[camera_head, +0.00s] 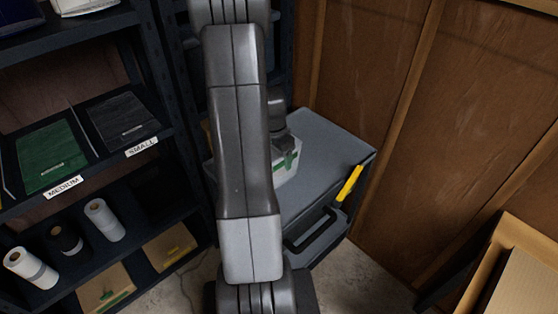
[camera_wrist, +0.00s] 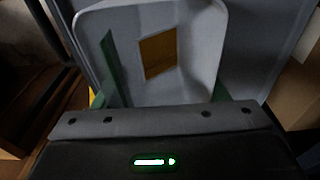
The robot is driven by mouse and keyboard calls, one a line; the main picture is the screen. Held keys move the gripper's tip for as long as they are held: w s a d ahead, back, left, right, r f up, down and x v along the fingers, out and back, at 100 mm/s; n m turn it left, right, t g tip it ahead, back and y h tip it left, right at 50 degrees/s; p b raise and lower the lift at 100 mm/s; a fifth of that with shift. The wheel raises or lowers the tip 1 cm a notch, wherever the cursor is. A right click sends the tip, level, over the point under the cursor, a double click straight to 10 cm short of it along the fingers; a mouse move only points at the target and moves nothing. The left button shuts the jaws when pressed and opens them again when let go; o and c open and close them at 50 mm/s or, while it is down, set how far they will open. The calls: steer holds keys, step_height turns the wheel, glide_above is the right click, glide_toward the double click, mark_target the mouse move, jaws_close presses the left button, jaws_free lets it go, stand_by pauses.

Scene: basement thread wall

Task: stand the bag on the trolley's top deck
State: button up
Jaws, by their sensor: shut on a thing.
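The bag (camera_head: 284,172) is pale with green strips and shows in the head view just right of my arm, upright over the trolley's left part. My gripper (camera_head: 281,139) is above it, shut on its upper part and partly hidden by my arm. In the wrist view the bag (camera_wrist: 195,65) fills the middle, with a brown-orange patch on it and green strips at both sides. The trolley (camera_head: 325,150) has a flat grey top deck. I cannot tell whether the bag's base touches the deck, since my arm hides its left side.
A dark shelf rack at left holds a green pack (camera_head: 50,155), a black pack (camera_head: 123,118) and several rolls. A yellow piece (camera_head: 349,184) is at the trolley's right edge. A wooden wall (camera_head: 480,100) stands behind, and a carton (camera_head: 515,280) at lower right. The deck's right part is clear.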

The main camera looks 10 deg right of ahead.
steer(key=shift+f, duration=1.2)
steer(key=shift+f, duration=0.2)
steer(key=o, duration=0.9)
steer(key=shift+r, duration=0.1)
steer(key=shift+r, duration=0.1)
steer(key=r, duration=0.8)
steer(key=a+r, duration=0.1)
steer(key=r, duration=0.3)
steer(key=shift+s+a, duration=0.1)
steer(key=shift+s, duration=0.25)
